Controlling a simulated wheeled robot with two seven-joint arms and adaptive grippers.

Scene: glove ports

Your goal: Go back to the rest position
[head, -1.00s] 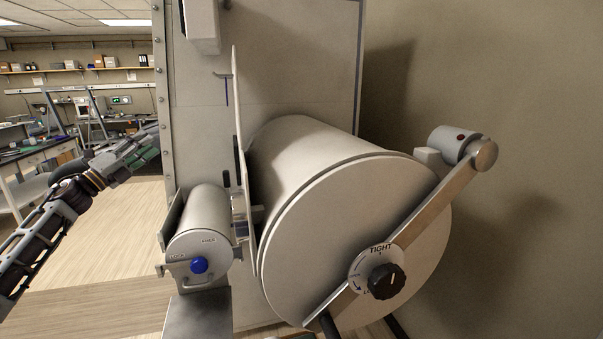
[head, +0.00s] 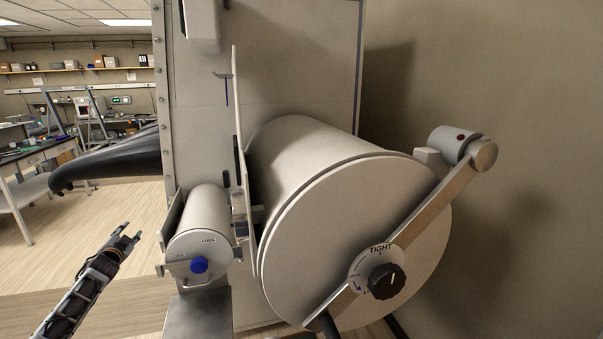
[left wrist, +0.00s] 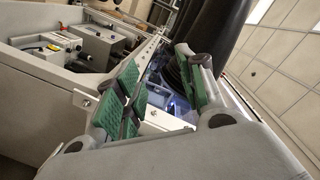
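My left gripper (head: 130,234) is at the lower left of the head view, over the wooden floor, with its arm coming up from the bottom edge. Its two fingers are apart. The left wrist view shows the same gripper with green finger pads spread and nothing between them. My right gripper is in neither view. A black glove (head: 115,167) sticks out sideways to the left from the grey cabinet, above and apart from my left gripper.
A large round door (head: 340,230) with a lever and a black TIGHT knob (head: 386,281) fills the centre right. A small cylinder (head: 205,225) with a blue knob sits right of my left gripper. A workbench (head: 35,155) stands far left. Floor around the gripper is clear.

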